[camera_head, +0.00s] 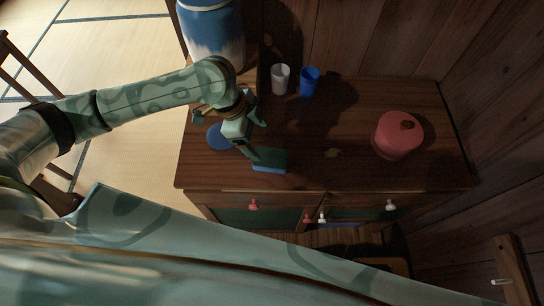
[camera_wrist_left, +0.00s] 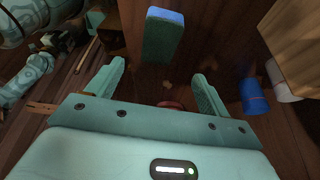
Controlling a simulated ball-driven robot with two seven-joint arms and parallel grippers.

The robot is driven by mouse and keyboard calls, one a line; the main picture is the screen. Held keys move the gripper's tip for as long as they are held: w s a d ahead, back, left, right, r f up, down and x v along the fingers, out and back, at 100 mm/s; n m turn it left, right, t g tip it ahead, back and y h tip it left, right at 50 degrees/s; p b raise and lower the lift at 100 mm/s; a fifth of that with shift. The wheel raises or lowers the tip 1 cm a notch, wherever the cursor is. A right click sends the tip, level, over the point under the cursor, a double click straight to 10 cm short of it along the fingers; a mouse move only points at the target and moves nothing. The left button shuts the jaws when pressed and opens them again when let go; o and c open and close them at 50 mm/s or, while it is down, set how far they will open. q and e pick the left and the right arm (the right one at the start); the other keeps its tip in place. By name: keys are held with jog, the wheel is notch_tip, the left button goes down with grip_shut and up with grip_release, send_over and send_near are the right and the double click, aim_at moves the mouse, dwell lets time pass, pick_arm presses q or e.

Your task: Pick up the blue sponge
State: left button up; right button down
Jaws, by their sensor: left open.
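The blue sponge (camera_head: 270,160) lies on the dark wooden cabinet top near its front edge. Its broad face looks green and its edge blue. In the left wrist view the sponge (camera_wrist_left: 162,40) shows beyond the fingertips, laterally between them. My left gripper (camera_head: 256,136) is open just behind and left of the sponge in the head view. Its two fingers stand apart in the left wrist view (camera_wrist_left: 158,72) with nothing between them. I cannot tell whether a finger touches the sponge.
A blue round thing (camera_head: 217,137) lies partly hidden beside the left gripper. A white cup (camera_head: 280,78) and a blue cup (camera_head: 309,81) stand at the back. A pink round container (camera_head: 398,135) stands at the right. The cabinet top between sponge and container is mostly clear.

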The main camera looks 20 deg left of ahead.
pick_arm(q)
jog(key=b, duration=0.1)
send_over(270, 157)
jog(key=a, duration=0.2)
jog(key=f, duration=0.4)
jog(key=shift+w+d+f, duration=0.15)
jog(key=shift+d+f, duration=0.1)
jog(key=shift+f, duration=0.3)
jog(key=b+x, duration=0.1)
jog(key=x, duration=0.1)
jog(key=b+x, duration=0.2)
jog(key=x, duration=0.1)
jog(key=shift+s+a+f, duration=0.2)
jog(key=shift+s+f, duration=0.05)
jog(key=shift+r, duration=0.1)
jog(key=shift+p, duration=0.3)
jog(key=c, duration=1)
